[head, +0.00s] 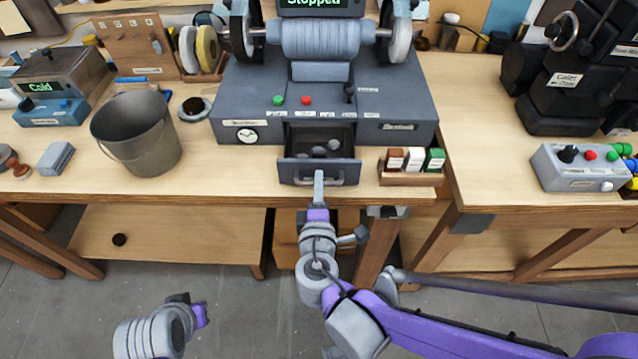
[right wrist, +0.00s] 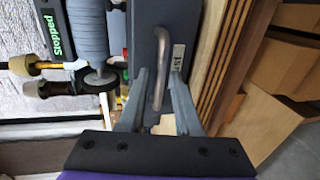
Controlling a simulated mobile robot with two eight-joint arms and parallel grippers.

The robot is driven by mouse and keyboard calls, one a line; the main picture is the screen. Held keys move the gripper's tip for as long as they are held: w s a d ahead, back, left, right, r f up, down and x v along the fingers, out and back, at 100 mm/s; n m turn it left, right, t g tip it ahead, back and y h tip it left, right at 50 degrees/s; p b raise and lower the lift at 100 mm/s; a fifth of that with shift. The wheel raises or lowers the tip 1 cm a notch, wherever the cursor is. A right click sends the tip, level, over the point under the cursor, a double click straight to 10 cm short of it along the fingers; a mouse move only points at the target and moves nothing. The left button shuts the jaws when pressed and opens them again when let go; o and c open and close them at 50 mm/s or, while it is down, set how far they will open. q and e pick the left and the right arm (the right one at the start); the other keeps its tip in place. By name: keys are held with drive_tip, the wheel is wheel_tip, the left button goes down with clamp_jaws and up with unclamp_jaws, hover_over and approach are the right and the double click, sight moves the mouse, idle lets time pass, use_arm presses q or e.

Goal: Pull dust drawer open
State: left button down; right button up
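The dust drawer (head: 292,170) is a dark grey drawer in the front of the grinder base (head: 245,105). It stands out from the base, and several grey lumps show inside. Its front with the bar handle (right wrist: 162,50) and a partly hidden label shows in the right wrist view. My right gripper (head: 319,176) is at the drawer front. In the right wrist view its two fingers (right wrist: 160,82) are apart, with the handle between them and gaps beside it. My left gripper (head: 182,298) hangs low at the left, away from the bench; its fingers are not clear.
A metal bucket (head: 135,140) stands on the bench left of the grinder. A grey control box (head: 583,170) is farther right. The floor before the bench is clear.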

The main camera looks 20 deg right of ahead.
drive_tip(key=shift+o, duration=0.4)
drive_tip(key=p+v, duration=0.1)
drive_tip(key=v, duration=1)
drive_tip(key=shift+w, duration=0.15)
drive_tip(key=s+d+f+m+g+y+p, duration=0.4)
drive_tip(key=d+m+g, duration=0.5)
drive_tip(key=m, duration=0.5)
drive_tip(key=shift+s+f+m+g, duration=0.25)
drive_tip(key=shift+f+m+g, duration=0.05)
drive_tip(key=shift+f+m, duration=0.1)
drive_tip(key=shift+o, duration=0.2)
drive_tip(key=shift+a, duration=0.1)
idle(0.9)
